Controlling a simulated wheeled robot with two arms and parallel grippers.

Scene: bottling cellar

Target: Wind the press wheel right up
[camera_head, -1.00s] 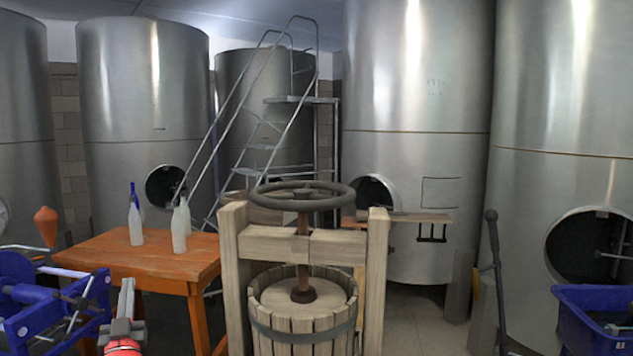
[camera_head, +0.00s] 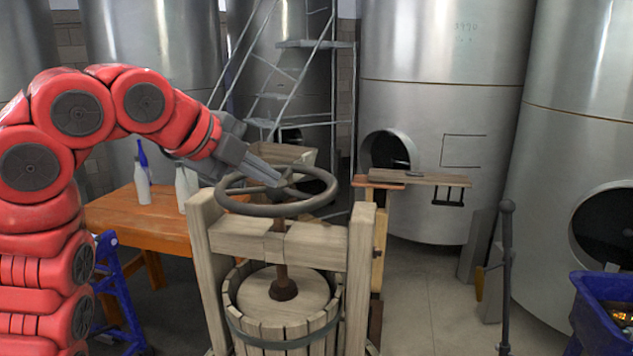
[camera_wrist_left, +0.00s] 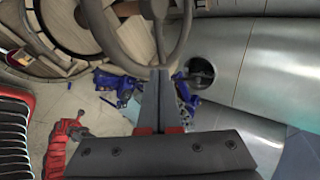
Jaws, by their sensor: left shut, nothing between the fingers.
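The press wheel (camera_head: 262,211) is a dark ring on an upright screw (camera_head: 280,245) above the wooden press frame (camera_head: 235,236). Under it a round wooden plate (camera_head: 300,292) sits inside the slatted basket (camera_head: 283,334). My left gripper (camera_head: 279,181) reaches in from the left, its fingertips at the wheel's ring, overlapping its inside in the head view. It is shut with nothing between the fingers. In the left wrist view the fingers (camera_wrist_left: 159,78) end at the wheel's rim (camera_wrist_left: 118,52); whether they touch it I cannot tell. My right gripper does not show.
An orange table (camera_head: 150,223) with white bottles (camera_head: 143,185) stands behind at the left. A metal ladder (camera_head: 300,95) and large steel tanks (camera_head: 440,130) stand at the back. A blue bin (camera_head: 598,318) is at the right.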

